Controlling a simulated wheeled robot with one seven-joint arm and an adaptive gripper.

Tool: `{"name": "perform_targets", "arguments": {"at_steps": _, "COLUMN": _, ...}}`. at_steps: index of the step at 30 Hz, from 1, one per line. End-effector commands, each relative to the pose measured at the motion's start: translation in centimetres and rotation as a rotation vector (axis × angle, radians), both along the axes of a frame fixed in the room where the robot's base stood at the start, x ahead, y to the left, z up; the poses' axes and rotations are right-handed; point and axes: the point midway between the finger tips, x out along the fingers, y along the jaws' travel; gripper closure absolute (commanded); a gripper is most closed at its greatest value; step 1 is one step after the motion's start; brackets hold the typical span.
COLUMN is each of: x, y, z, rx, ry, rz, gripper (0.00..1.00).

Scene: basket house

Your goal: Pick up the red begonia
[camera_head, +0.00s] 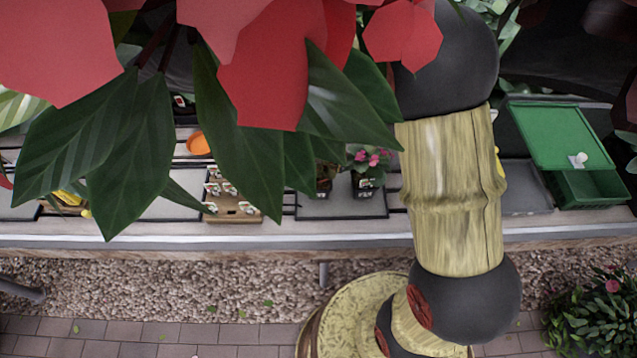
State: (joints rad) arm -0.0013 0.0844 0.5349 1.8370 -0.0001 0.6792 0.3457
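A small dark pot with pinkish-red flowers (368,170) stands upright on a grey tray on the bench, just left of my arm; it may be the begonia. A large red-petalled plant (265,75) with dark green leaves fills the upper left, very close to the camera; what holds or supports it is not visible. My arm rises at the right of centre, and its upper part runs behind red petals and out at the top. My gripper is not visible, so its place relative to either plant cannot be told.
The bench (260,240) runs across the view. On it are a wooden rack (232,213) of small items, an orange dish (198,144), and a green open-lidded box (590,187) at right. A leafy bush (590,310) stands lower right. Gravel and paving lie in front.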

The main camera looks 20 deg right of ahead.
Motion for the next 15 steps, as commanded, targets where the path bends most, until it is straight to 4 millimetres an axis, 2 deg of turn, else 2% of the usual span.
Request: {"name": "perform_targets", "arguments": {"at_steps": 15, "x": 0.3, "y": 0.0, "z": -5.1, "rx": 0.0, "ry": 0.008, "rz": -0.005, "gripper": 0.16}}
